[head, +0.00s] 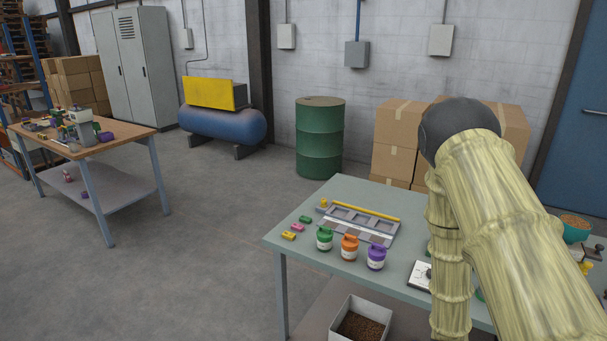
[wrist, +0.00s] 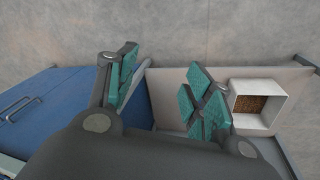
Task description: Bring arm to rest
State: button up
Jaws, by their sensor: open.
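My arm (head: 490,220), in a pale bamboo-like covering with a dark rounded joint, stands folded over the right part of the grey-green worktable (head: 300,252) in the head view. It hides part of the table and of the things there. My gripper (wrist: 162,88) shows in the wrist view with its teal-padded fingers spread apart and nothing between them. It is not clearly visible in the head view. In the wrist view it hangs in front of the floor, a blue door-like panel and a pale shelf.
Green, orange and purple jars (head: 349,248) stand by a grey tray (head: 362,220) on the table. A white box (head: 334,320) of brown granules is below, also in the wrist view (wrist: 284,108). Cartons (head: 395,130) and a green drum (head: 320,140) stand behind.

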jog(key=s+a+f+n, duration=0.3)
jog(key=s+a, duration=0.1)
jog(key=s, duration=0.2)
jog(key=s+a+f+n+y+b, duration=0.1)
jog(key=s+a+f+n, duration=0.2)
jog(key=s, duration=0.4)
jog(key=s+a+f+n+t+y+b, duration=0.1)
jog(key=s+a+f+n, duration=0.2)
jog(key=s+a, duration=0.4)
jog(key=shift+s+a+n, duration=0.15)
jog(key=shift+n, duration=0.65)
